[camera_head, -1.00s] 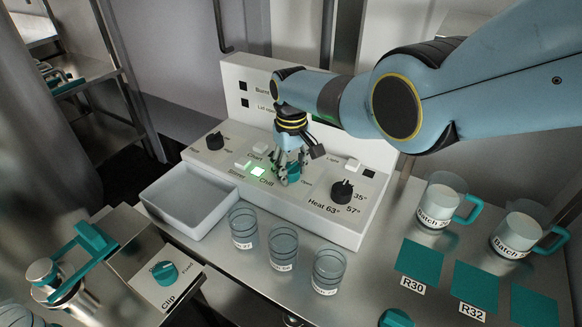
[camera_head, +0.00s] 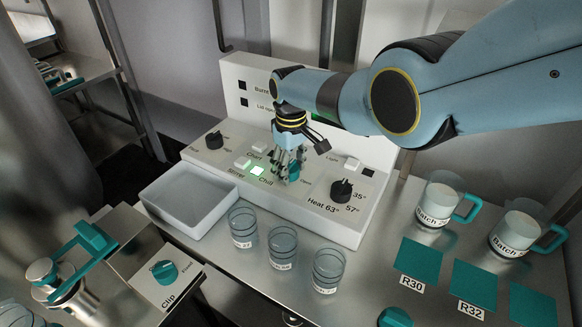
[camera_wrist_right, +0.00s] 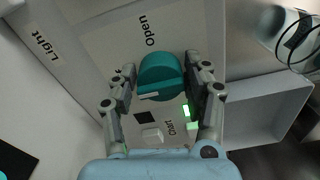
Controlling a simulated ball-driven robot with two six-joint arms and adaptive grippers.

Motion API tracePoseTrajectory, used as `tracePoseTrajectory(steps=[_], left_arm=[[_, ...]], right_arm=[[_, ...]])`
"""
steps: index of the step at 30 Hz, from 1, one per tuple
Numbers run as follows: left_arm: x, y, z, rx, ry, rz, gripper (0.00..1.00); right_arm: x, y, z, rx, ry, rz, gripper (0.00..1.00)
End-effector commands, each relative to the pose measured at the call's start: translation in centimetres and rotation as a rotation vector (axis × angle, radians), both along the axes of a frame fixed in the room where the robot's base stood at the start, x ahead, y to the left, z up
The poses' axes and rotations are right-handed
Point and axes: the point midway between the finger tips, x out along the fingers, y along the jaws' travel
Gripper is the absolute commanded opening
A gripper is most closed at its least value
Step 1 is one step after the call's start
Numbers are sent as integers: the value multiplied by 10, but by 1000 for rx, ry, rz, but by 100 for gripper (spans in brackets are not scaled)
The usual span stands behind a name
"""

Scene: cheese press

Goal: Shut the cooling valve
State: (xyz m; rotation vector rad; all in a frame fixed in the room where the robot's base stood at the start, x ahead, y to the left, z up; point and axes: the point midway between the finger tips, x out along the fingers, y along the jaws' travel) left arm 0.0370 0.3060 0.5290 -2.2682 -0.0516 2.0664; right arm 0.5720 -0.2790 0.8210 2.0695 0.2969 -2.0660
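The teal valve knob (camera_wrist_right: 160,76) sits on the white panel, with the word "Open" beside it in the right wrist view. In the head view the knob (camera_head: 294,172) is partly hidden behind my fingers, near the label "Chill". My right gripper (camera_head: 287,166) points down at it. In the wrist view the fingers of my right gripper (camera_wrist_right: 160,72) stand on either side of the knob, spread and close to its edges. I cannot make out firm contact. My left gripper does not show.
The white panel (camera_head: 226,168) also bears a black heat knob (camera_head: 341,190), another black knob (camera_head: 214,140) and a lit green button (camera_head: 257,170). Clear beakers (camera_head: 282,247) and a white tray (camera_head: 180,224) stand in front. Labelled jugs (camera_head: 434,204) stand at the right.

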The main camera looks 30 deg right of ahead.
Motion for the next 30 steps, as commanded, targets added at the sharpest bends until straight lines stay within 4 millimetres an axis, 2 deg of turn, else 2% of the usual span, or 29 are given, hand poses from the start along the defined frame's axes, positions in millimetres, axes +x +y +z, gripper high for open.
tracePoseTrajectory(steps=[1, 3, 12, 17, 22, 30], left_arm=[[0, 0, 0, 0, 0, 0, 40], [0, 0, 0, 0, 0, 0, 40], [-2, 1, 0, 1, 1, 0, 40], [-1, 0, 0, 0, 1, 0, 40], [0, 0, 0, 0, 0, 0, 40], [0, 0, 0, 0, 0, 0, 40]], right_arm=[[0, 0, 0, 0, 0, 0, 58], [0, 0, 0, 0, 0, -1, 67], [0, 0, 0, 1, 1, -1, 68], [1, 0, 9, 0, -1, -1, 68], [0, 0, 31, 0, -3, -1, 68], [1, 0, 91, 0, -3, 0, 68]])
